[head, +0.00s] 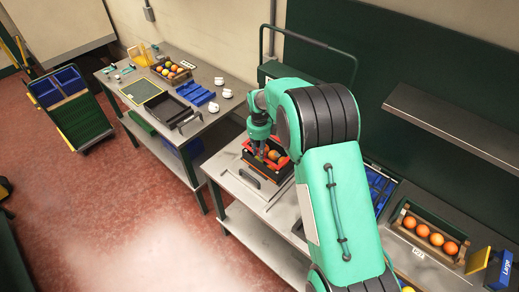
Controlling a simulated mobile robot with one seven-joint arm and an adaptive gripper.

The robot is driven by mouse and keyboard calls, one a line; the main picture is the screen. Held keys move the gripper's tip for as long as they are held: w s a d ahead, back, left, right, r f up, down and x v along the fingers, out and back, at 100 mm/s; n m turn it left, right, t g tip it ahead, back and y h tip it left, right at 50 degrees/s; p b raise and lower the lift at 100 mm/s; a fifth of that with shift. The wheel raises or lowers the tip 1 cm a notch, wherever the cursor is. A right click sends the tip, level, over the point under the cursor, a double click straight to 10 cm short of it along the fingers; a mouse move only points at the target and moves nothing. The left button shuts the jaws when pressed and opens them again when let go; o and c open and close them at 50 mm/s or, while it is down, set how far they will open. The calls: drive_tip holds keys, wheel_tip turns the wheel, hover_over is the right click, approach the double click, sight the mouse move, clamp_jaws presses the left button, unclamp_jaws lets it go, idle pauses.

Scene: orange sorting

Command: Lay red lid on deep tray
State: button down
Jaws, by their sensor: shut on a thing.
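The red lid (284,161) shows as a red frame around my gripper's fingers, over a dark deep tray (262,172) on the middle table. An orange (273,155) shows inside the red outline. My gripper (261,155) points down and is shut on the red lid at its left part. I cannot tell whether the lid touches the tray's rim or sits a little above it. My green arm hides the tray's far right side.
The left table (215,118) holds a black tray (168,107), blue racks (195,93), white cups (227,93) and a fruit crate (172,72). A wooden crate of oranges (430,236) stands at the right. A wall shelf (455,125) juts out above it. Red floor (110,210) is clear.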

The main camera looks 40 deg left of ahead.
drive_tip(key=shift+f+b, duration=0.5)
drive_tip(key=shift+f, duration=0.45)
drive_tip(key=shift+f, duration=0.1)
drive_tip(key=shift+b, duration=0.4)
idle(0.7)
drive_tip(key=c, duration=1.4)
unclamp_jaws()
drive_tip(key=shift+c, duration=0.2)
drive_tip(key=shift+r, duration=0.2)
drive_tip(key=shift+r+p, duration=1)
drive_tip(key=shift+r, duration=3.35)
drive_tip(key=shift+w+r, duration=0.1)
